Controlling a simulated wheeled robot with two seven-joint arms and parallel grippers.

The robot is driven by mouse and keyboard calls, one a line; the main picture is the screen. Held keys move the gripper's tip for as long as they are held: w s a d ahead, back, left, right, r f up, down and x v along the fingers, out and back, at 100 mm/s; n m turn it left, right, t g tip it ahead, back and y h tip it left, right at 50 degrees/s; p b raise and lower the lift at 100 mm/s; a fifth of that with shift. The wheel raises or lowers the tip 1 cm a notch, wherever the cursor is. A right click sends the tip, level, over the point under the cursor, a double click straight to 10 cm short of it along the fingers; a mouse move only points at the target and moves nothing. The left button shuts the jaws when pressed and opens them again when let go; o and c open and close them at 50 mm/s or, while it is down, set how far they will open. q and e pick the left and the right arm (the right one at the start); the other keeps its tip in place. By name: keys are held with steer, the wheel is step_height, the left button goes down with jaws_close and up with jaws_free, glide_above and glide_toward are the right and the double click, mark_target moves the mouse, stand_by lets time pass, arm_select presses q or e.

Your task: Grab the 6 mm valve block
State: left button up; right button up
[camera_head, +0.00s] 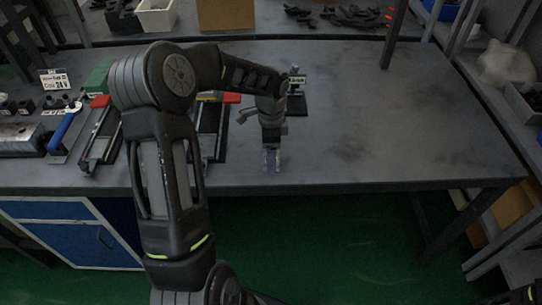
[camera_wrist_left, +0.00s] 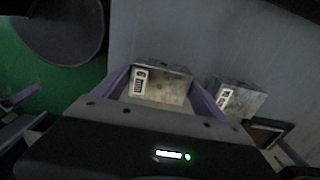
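My left gripper (camera_head: 271,163) has purple fingers and points down at the front part of the table. In the left wrist view, its fingers (camera_wrist_left: 162,88) stand on either side of a grey metal valve block (camera_wrist_left: 165,83) with a white label. I cannot tell whether they touch its sides. A second similar labelled block (camera_wrist_left: 237,98) lies to the right, outside the fingers. In the head view, my gripper and arm largely hide the blocks.
The grey table (camera_head: 400,130) is clear to the right. A small black stand with a label (camera_head: 297,80) is behind my left gripper. Red-ended rails (camera_head: 101,130), a blue-handled tool (camera_head: 64,128) and a metal vise-like block (camera_head: 20,140) lie at the left.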

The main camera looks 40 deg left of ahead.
arm_select(q)
steer(key=c, duration=1.5)
steer(key=shift+c, duration=0.2)
step_height(320, 180, up, 10)
steer(key=shift+r+b, duration=0.1)
steer(key=shift+b, duration=0.35)
